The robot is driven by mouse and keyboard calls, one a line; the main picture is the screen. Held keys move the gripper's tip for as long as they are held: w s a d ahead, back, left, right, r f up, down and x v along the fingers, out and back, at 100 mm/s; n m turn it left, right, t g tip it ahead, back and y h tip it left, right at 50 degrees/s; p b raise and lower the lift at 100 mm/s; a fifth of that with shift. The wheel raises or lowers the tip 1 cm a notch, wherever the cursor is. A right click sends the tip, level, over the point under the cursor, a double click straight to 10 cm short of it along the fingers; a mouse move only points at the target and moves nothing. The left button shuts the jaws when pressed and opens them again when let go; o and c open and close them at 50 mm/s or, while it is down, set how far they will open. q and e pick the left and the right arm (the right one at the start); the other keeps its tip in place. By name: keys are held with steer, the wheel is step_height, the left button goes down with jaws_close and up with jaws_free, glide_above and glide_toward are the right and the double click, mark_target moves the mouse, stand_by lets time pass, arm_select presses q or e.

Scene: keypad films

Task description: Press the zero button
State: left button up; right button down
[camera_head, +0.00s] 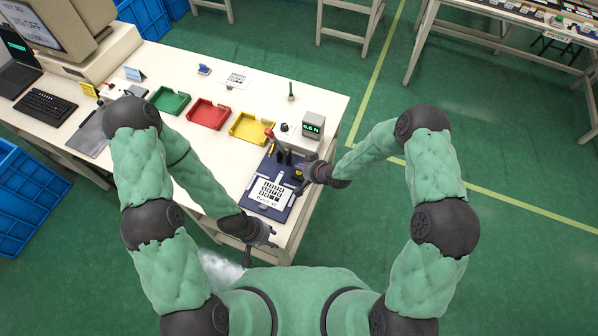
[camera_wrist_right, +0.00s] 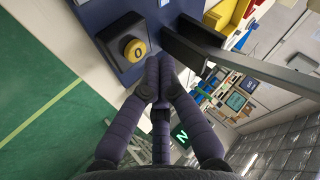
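The zero button is a yellow round cap marked 0 (camera_wrist_right: 136,50) in a black housing on a blue panel. It shows in the right wrist view just left of my right gripper's fingertips. In the head view the yellow button (camera_head: 298,174) is small, at the right edge of the blue fixture (camera_head: 254,197). My right gripper (camera_wrist_right: 158,66) has its fingers together with nothing seen between them, and its tips look apart from the button. My left gripper (camera_head: 248,256) hangs by the table's front edge; its finger opening is too small to tell.
A white keypad film (camera_head: 270,191) lies on the blue fixture. A red-knobbed lever (camera_head: 269,132) and a grey display box (camera_head: 313,126) stand behind it. Green (camera_head: 168,100), red (camera_head: 208,114) and yellow (camera_head: 250,128) trays stand farther left. The floor right of the table is clear.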

steer(key=shift+f, duration=0.1)
steer(key=shift+f+b, duration=0.35)
steer(key=shift+b, duration=0.15)
steer(key=shift+f+b, duration=0.3)
steer(key=shift+b, duration=0.05)
stand_by(0.7)
steer(key=shift+r, duration=0.15)
steer(key=shift+r+p, duration=0.45)
steer(key=shift+r, duration=0.15)
stand_by(0.4)
steer(key=shift+r+p, duration=1.6)
steer(key=shift+r, duration=0.95)
steer(key=shift+s+d+f, duration=0.1)
